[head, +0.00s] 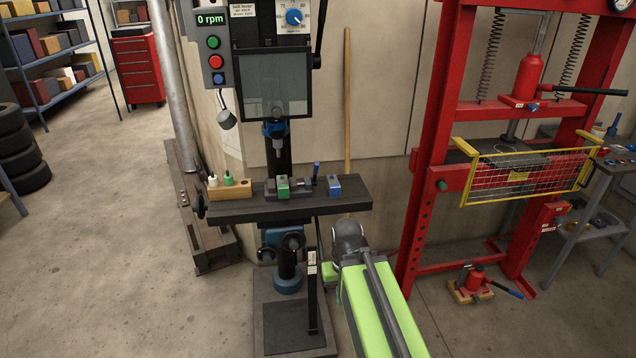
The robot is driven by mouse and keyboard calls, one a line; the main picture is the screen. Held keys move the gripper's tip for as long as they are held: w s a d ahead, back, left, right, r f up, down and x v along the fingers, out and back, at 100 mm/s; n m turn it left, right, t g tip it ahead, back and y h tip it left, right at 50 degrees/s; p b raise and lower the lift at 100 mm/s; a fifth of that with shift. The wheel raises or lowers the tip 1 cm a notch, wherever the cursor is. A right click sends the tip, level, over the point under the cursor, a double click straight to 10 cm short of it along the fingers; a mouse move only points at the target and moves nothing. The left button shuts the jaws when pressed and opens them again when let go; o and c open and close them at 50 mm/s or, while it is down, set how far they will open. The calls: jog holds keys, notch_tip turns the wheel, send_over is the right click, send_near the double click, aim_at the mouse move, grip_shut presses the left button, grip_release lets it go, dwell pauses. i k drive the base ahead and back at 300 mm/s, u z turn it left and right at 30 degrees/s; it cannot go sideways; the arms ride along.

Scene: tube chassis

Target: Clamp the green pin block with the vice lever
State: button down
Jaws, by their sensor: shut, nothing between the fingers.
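The green pin block (283,189) sits upright at the vice (299,188) on the drill press table (240,211). It appears to be between the jaws, but I cannot tell whether they touch it. The vice lever (316,169) has a blue grip and stands up, tilted slightly, just right of the vice. My lime green arm (385,310) rises from the bottom edge, in front of and below the table's right end. My gripper cannot be made out; the end of the arm is hidden beyond its grey joint. Nothing of mine touches the block or lever.
A blue block (334,186) sits right of the lever. A wooden holder (230,190) with white and green pieces stands left of the vice. The drill chuck (275,133) hangs above the block. A red press frame (440,190) stands right, with open floor at left.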

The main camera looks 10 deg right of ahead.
aim_at(314, 181)
jog(key=z, duration=0.1)
jog(key=k, duration=0.1)
jog(key=u, duration=2.8)
jog(key=k, duration=0.95)
jog(key=z, duration=2.25)
jog(key=i, duration=1.05)
jog(key=u, duration=0.05)
